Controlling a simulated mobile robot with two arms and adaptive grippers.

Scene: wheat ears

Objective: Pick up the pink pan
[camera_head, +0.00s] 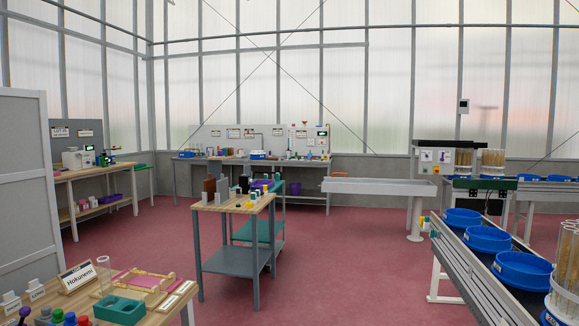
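No object is clearly recognisable as a pink pan. A flat pink piece (147,281) lies within a light wooden item on the wooden table at the lower left. It is small, and I cannot tell whether it is a pan. Neither of my grippers is in view.
The lower-left table also holds a green tray (119,309), a glass cylinder (104,273) and a name sign (77,278). A wood-topped cart (236,203) stands mid-floor. Blue basins (522,269) line a conveyor (465,266) at right. Red floor (350,260) is clear between cart and conveyor.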

